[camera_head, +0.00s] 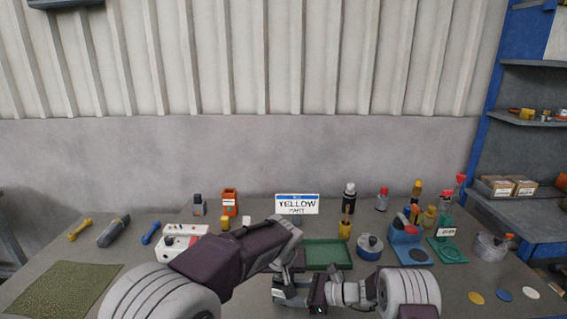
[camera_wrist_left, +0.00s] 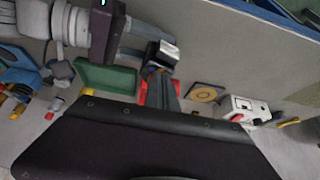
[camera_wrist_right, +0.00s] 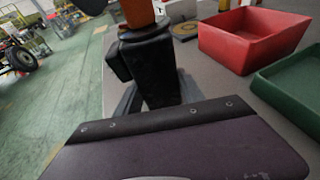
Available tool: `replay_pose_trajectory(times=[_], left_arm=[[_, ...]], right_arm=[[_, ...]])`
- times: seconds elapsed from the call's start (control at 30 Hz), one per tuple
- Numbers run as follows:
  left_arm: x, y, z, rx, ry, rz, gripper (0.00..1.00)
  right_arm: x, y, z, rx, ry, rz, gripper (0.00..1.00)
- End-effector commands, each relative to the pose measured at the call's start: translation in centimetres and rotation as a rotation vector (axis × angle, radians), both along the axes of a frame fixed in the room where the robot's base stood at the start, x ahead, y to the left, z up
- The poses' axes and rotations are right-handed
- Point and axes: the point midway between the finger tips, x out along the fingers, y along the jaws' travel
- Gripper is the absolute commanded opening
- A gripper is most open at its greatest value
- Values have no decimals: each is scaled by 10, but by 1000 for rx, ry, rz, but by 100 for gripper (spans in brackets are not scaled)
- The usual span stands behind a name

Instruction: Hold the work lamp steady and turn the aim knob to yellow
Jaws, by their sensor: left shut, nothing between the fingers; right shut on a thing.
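My right gripper (camera_head: 283,290) is shut on a small dark thing with a pale top, probably the work lamp (camera_wrist_left: 163,52), seen in the left wrist view. My left gripper (camera_head: 294,255) is shut and empty, close above the right one. Its fingers (camera_wrist_left: 160,85) point toward the held thing; contact cannot be told. The aim knob cannot be made out. A sign (camera_head: 297,204) at the back reads YELLOW.
A green tray (camera_head: 325,265) lies just behind the grippers. A red tray (camera_wrist_right: 245,45) is beside it in the right wrist view. A white box (camera_head: 172,254) stands left, near my left arm. Bottles and small items crowd the right; a green mat (camera_head: 60,290) lies front left.

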Motion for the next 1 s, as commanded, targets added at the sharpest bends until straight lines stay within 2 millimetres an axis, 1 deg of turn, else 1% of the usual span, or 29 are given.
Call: replay_pose_trajectory(times=[0.13, 0.47, 1.0], left_arm=[[0, 0, -4, 0, 0, 0, 0], [0, 0, -4, 0, -1, 0, 0], [7, -1, -4, 0, -1, 0, 0]], right_arm=[[0, 0, 1, 1, -1, 0, 23], [0, 0, 1, 1, -1, 0, 23], [0, 0, 1, 2, -2, 3, 23]])
